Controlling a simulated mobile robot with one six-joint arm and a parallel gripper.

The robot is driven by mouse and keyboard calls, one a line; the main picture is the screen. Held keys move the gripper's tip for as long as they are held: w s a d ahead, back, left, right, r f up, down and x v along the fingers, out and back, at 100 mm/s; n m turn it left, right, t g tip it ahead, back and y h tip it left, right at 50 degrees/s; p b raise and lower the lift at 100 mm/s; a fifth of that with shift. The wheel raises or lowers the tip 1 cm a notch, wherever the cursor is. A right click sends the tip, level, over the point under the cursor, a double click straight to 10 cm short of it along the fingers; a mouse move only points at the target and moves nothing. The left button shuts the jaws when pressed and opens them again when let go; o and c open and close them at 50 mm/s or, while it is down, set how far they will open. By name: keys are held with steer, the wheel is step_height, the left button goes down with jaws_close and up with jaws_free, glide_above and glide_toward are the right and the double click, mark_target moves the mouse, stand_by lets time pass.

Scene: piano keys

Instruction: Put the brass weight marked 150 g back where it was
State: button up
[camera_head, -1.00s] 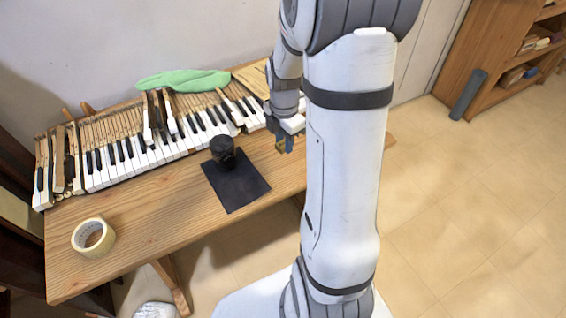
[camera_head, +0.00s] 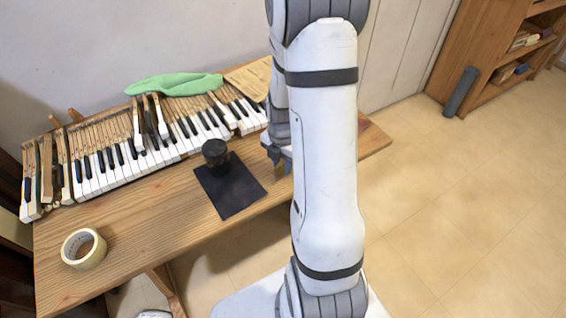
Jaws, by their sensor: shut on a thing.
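My gripper (camera_head: 279,163) is at the table's right part, just right of the dark mat and partly hidden behind my own arm. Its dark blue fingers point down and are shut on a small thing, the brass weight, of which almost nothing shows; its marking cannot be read. A black cylindrical object (camera_head: 215,155) stands on the far left part of the black mat (camera_head: 235,198), left of my gripper. No other brass weight can be made out.
The wooden table (camera_head: 150,220) carries a row of piano keys (camera_head: 150,150), some raised or loose, at the back. A green cloth (camera_head: 175,84) lies behind them. A tape roll (camera_head: 84,249) sits at the front left. A shelf (camera_head: 490,60) stands far right.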

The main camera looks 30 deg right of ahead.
mark_target(282, 166)
steer(key=shift+f, duration=0.2)
steer(key=o, duration=1.1)
steer(key=shift+c, duration=0.2)
steer(key=shift+r, duration=0.1)
step_height(282, 166, up, 11)
steer(key=s+a+r+m+t, duration=0.1)
steer(key=s+a+r+m, duration=0.4)
steer(key=m, duration=0.6)
steer(key=s+a+r+m+t, duration=0.1)
steer(key=s+a+r+m, duration=0.4)
steer(key=m, duration=0.7)
steer(key=shift+s+a+r+t+p, duration=0.3)
steer(key=shift+s+a+r+p, duration=0.05)
steer(key=shift+s+a, duration=0.95)
